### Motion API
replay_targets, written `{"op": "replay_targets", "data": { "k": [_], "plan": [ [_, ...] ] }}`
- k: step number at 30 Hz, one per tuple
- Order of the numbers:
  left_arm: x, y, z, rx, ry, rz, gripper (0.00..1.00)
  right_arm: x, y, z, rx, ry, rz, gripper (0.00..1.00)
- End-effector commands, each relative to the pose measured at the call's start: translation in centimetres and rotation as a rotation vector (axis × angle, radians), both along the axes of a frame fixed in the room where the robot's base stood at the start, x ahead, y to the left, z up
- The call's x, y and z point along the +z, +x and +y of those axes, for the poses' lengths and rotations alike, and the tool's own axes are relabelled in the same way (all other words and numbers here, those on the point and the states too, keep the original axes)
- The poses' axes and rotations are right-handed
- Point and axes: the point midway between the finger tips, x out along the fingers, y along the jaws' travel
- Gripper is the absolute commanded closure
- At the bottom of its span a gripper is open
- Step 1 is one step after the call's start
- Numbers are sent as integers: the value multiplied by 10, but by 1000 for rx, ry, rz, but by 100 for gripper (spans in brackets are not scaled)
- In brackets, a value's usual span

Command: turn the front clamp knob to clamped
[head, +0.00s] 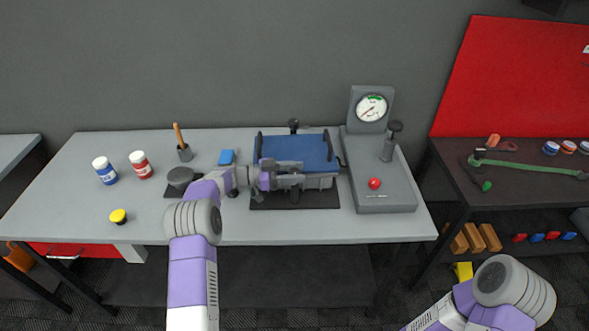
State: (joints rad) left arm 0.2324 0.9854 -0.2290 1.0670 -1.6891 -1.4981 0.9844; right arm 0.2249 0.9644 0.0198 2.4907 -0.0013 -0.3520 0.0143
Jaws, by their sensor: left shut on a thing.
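The roller dyno fixture (318,148) has a blue top and stands on a dark base plate at the middle of the grey bench. A black clamp knob (294,124) stands upright at its back edge. My left gripper (294,181) is at the fixture's front side, shut on the front clamp knob. The fingers hide most of that knob, so its turn angle cannot be read. My right arm shows at the lower right, but its gripper is out of the frame.
Right of the fixture is a grey press stand with a dial gauge (371,108) and a red button (375,184). The bench's front left is mostly clear.

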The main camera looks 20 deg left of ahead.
Motion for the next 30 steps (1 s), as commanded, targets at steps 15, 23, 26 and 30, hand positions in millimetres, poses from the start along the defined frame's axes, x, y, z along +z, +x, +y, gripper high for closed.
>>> {"op": "replay_targets", "data": {
  "k": [15,23,26,30],
  "plan": [
    [0,0,-1,-88,-1,-1,82,4,0,0,0,0,0,53],
    [0,0,-1,-89,-2,-2,82,4,0,0,0,0,0,53],
    [0,0,-1,-89,-2,-2,44,4,0,0,0,0,0,53],
    [0,0,-1,-88,-2,-2,31,4,0,0,0,0,0,53]
  ]
}}
